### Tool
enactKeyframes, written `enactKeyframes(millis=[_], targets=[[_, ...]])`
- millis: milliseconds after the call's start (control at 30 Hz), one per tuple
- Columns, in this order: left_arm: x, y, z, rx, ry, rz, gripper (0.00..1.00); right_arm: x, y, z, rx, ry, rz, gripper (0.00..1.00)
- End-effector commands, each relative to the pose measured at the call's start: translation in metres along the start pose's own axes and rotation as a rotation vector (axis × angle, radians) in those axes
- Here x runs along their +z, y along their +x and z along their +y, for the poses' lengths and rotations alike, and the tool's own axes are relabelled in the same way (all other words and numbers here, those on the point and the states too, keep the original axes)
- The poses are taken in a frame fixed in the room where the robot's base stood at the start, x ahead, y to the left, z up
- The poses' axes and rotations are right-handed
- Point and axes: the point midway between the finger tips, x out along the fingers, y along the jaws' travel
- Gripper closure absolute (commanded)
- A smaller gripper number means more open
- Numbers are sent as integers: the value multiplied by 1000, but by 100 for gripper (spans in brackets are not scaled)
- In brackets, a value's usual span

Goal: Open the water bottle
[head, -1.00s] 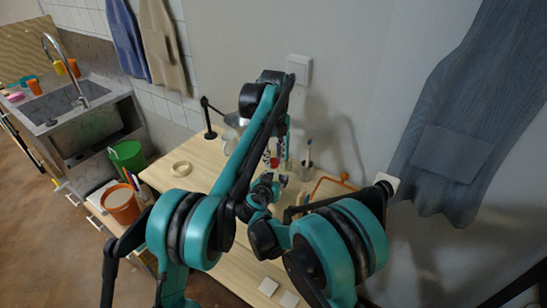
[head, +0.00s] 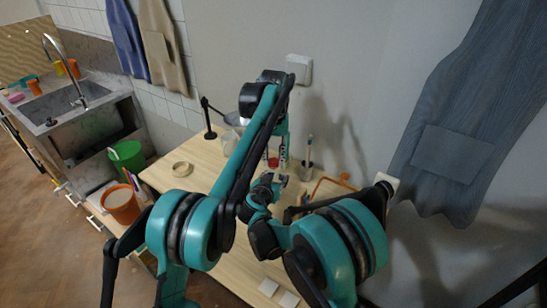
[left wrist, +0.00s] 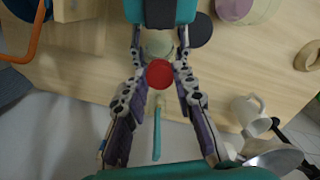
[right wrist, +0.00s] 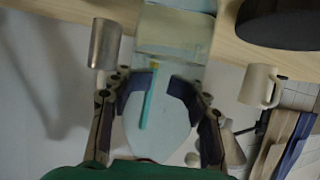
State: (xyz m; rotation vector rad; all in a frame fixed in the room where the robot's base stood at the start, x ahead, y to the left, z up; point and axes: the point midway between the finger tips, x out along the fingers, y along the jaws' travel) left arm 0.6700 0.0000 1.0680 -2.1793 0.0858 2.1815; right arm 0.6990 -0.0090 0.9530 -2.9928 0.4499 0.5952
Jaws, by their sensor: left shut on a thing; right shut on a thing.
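The water bottle (right wrist: 160,110) is a pale, see-through body in the right wrist view. My right gripper (right wrist: 158,88) is shut on it, one finger on each side. The bottle's red cap (left wrist: 160,73) lies between the fingers of my left gripper (left wrist: 160,85), which is shut on it from above. In the head view a bit of red cap (head: 273,162) shows by the left gripper (head: 277,152). My right gripper (head: 266,190) is lower there, and my arms hide most of the bottle. I cannot tell whether the cap is loose.
A brush cup (head: 306,171) and an orange frame (head: 335,186) stand to the right. A white mug (left wrist: 250,113) is close by. The wall is close behind.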

Motion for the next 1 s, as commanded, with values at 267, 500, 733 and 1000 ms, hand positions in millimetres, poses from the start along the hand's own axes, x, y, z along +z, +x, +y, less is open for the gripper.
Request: enactKeyframes(millis=[267, 500, 733, 1000], targets=[[0, 0, 0, -1, -688, -2, 100, 0, 0, 0, 1, 1, -1, 100], [0, -1, 0, -1, -1286, -3, 100, 0, 0, 0, 1, 1, -1, 100], [0, -1, 1, -1, -1753, -3, 100, 0, 0, 0, 0, 1, -1, 100], [0, -1, 1, -1, -1843, -3, 100, 0, 0, 0, 0, 0, -1, 100]])
